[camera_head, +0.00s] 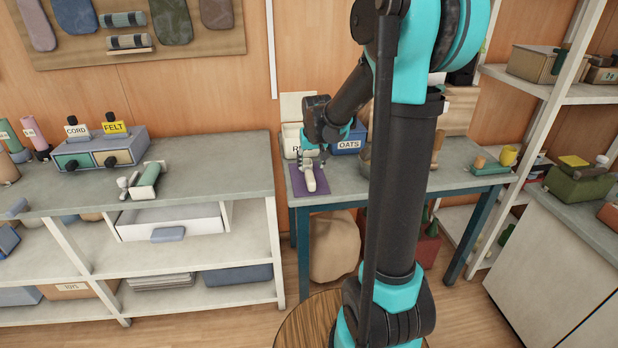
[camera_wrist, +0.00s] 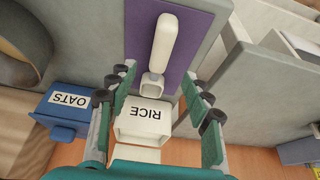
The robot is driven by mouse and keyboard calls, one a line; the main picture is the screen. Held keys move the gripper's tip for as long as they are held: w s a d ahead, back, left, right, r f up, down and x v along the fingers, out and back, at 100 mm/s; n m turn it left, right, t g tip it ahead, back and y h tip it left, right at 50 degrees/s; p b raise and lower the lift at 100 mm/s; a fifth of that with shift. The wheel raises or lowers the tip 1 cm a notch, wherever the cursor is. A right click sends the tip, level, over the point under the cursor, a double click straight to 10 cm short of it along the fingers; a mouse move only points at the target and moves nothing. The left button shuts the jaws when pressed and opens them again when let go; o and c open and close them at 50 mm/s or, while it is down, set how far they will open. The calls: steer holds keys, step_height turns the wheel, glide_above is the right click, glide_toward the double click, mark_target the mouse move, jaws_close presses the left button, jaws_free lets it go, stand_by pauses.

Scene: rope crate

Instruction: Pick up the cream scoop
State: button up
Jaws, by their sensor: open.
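The cream scoop (camera_head: 311,180) lies on a purple mat (camera_head: 299,188) near the left end of the back table. In the wrist view the scoop (camera_wrist: 163,42) has its long handle toward the top of the picture and its small scoop end toward the RICE bin. My gripper (camera_head: 312,160) is open and empty, just above and behind the scoop. In the wrist view its fingers (camera_wrist: 157,88) stand apart on either side of the scoop end and the bin. I see no contact with the scoop.
A white RICE bin (camera_wrist: 145,121) stands close behind the mat, with a blue OATS box (camera_head: 348,142) beside it. A round bowl-like thing (camera_wrist: 22,42) shows in the wrist view. A grey workbench (camera_head: 215,175) is left of the table. Yellow and tan items stand at the table's right end.

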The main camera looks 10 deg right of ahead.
mark_target(310, 173)
steer(key=shift+x, duration=4.35)
steer(key=shift+w+r, duration=0.1)
steer(key=shift+w, duration=0.05)
jaws_close()
